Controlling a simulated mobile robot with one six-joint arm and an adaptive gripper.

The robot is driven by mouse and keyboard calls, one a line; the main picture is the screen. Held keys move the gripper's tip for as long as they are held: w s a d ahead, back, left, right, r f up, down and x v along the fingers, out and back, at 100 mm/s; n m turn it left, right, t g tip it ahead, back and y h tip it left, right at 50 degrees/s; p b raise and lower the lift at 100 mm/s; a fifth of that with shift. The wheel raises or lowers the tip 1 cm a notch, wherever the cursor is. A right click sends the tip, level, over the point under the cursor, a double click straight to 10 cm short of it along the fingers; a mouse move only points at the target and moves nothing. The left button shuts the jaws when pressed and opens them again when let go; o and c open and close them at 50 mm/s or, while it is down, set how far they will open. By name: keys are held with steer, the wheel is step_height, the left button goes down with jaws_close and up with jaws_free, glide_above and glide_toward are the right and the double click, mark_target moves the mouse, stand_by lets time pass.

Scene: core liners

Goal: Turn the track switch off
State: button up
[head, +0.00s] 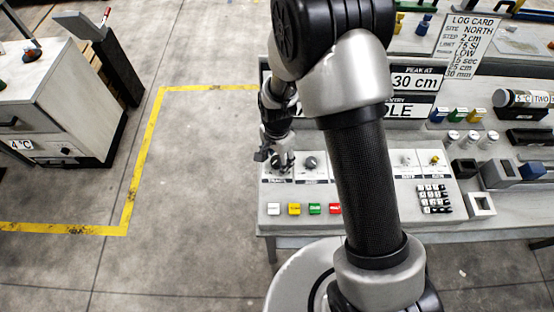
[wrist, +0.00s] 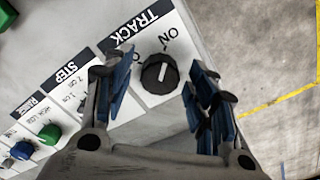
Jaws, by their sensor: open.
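The track switch (wrist: 158,74) is a round black rotary knob on the light grey panel, under the black TRACK label, with a printed ON beside it. A small light mark shows on the knob, but I cannot tell surely which position it points to. In the wrist view my gripper (wrist: 162,77) is open, with one blue-padded finger on each side of the knob in the picture. I see no clear contact. In the head view my gripper (head: 277,158) is over the panel's left end and partly hides the track knob.
The STEP knob (head: 311,162) sits just right on the same panel. Coloured push buttons (head: 314,209) line the panel's front, with a keypad (head: 434,198) to the right. In the wrist view a green knob (wrist: 49,134) and a blue knob (wrist: 22,150) are nearby.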

steer(key=shift+f, duration=0.15)
steer(key=c, duration=1)
steer(key=shift+c, duration=0.2)
steer(key=shift+n, duration=0.3)
steer(key=n, duration=0.3)
steer(key=shift+n, duration=0.4)
steer(key=n, duration=0.9)
steer(key=shift+n, duration=2.3)
